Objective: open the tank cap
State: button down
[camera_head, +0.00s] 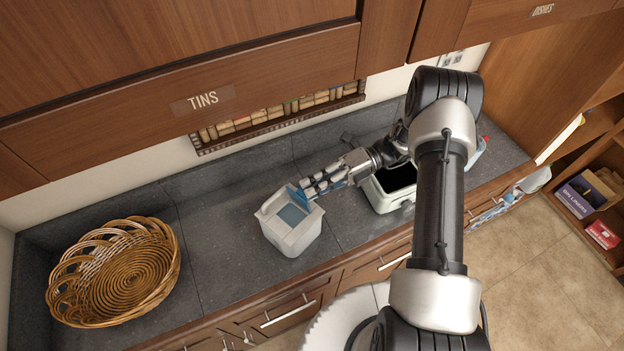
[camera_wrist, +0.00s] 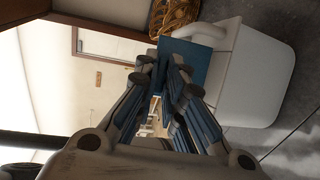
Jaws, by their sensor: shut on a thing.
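The white tank (camera_head: 290,238) stands on the dark counter, with a blue area (camera_head: 292,215) showing in its top; I cannot tell if that is water or a surface. The blue tank cap (camera_head: 297,194) stands tilted up at the tank's back right edge. My gripper (camera_head: 306,190) reaches in from the right and is shut on the cap. In the wrist view the fingertips (camera_wrist: 164,76) are at the blue cap (camera_wrist: 200,57), which hides part of the tank, and the white tank (camera_wrist: 258,78) lies to the right.
A wicker basket (camera_head: 122,272) stands on the counter to the left. A pale container with a dark opening (camera_head: 392,184) is close right of the tank, under my arm. The counter (camera_head: 215,262) between basket and tank is clear. Wooden cabinets (camera_head: 150,110) hang above.

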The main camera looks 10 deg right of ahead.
jog(key=shift+s, duration=0.1)
dwell(0.3)
jog(key=c, duration=1.7)
grip_release()
jog(key=v, duration=1.2)
jog(key=shift+f, duration=0.1)
